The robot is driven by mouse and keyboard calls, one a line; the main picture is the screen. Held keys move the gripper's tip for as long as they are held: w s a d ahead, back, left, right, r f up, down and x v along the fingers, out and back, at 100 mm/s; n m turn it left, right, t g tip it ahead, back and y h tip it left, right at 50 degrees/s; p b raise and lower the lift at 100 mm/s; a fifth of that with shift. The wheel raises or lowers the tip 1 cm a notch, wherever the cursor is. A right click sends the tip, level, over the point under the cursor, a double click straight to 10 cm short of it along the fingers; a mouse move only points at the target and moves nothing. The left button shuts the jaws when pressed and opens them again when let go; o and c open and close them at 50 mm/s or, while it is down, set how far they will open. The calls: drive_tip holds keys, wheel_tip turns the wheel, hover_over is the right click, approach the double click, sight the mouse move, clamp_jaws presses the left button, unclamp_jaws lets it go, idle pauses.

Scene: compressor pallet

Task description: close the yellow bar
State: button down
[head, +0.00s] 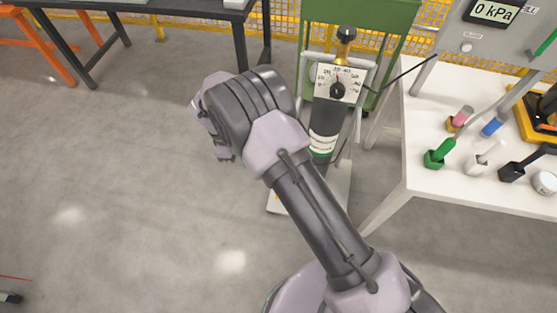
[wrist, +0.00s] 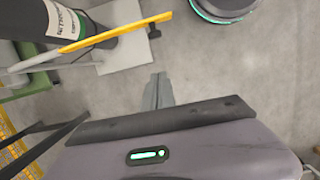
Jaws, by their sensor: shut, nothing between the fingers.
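The yellow bar (wrist: 115,33) shows in the wrist view as a thin straight bar. Its left end is near a white rail of the trolley (wrist: 125,42), and its right end points out past the trolley plate. Beside it is the dark cylinder (wrist: 68,20) with a white and green label. In the head view the cylinder (head: 325,125) stands on the trolley behind my arm; I cannot make out the bar there. My gripper (wrist: 158,78) is shut and empty, over bare floor and apart from the bar in the wrist picture.
A gauge dial (head: 338,84) and brass valve top the cylinder. A white table (head: 425,195) with coloured plugs stands at the right, a green cabinet (head: 375,15) behind, and a black table (head: 180,8) at the back left. The floor at left is mostly free.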

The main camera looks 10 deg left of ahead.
drive_tip(key=d+f+b, duration=0.5)
drive_tip(key=d+f, duration=0.1)
drive_tip(key=f, duration=0.4)
drive_tip(key=shift+s+f, duration=0.25)
drive_tip(key=shift+s, duration=0.05)
drive_tip(key=shift+d, duration=0.1)
